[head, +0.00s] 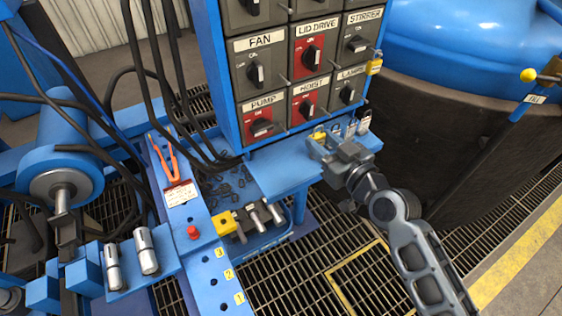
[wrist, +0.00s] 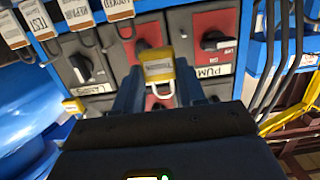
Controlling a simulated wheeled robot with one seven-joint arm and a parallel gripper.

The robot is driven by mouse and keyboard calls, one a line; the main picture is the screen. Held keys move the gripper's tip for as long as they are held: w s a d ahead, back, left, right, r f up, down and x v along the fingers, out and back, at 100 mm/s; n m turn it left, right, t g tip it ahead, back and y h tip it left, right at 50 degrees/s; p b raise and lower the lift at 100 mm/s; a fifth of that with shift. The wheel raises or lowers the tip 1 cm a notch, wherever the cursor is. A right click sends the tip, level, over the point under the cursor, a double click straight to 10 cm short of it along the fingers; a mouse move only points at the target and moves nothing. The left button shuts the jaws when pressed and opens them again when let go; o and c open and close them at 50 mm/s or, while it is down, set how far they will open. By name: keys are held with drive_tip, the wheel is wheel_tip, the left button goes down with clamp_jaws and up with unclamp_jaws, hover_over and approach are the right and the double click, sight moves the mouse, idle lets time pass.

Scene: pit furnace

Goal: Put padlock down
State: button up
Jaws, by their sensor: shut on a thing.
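My gripper (head: 324,145) is at the right end of the blue shelf (head: 280,174) below the switch panel. It is shut on a yellow padlock (head: 318,134), which shows only as a small patch in the head view. In the wrist view the padlock (wrist: 158,68) sits between my fingers (wrist: 158,90), with its label facing the camera and its silver shackle towards my palm. The red HOIST switch plate is behind it there. Whether the padlock touches the shelf cannot be told.
The switch panel (head: 287,45) rises just behind the shelf. Small tagged locks (head: 363,122) stand right of my gripper. Black cables hang at left; a dark furnace body (head: 450,120) stands right.

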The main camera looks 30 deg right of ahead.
drive_tip(key=p, duration=0.3)
hover_over(281, 178)
wheel_tip(281, 178, down, 6)
drive_tip(key=shift+r, duration=0.25)
drive_tip(key=shift+f+b, duration=1.25)
drive_tip(key=shift+f, duration=0.8)
drive_tip(key=shift+f, duration=0.15)
drive_tip(key=o, duration=1.1)
drive_tip(key=shift+r, duration=0.3)
drive_tip(key=s, duration=0.4)
drive_tip(key=s+r, duration=0.1)
drive_tip(key=s, duration=0.3)
drive_tip(key=s+b, duration=0.1)
drive_tip(key=s, duration=0.3)
drive_tip(key=shift+r, duration=0.25)
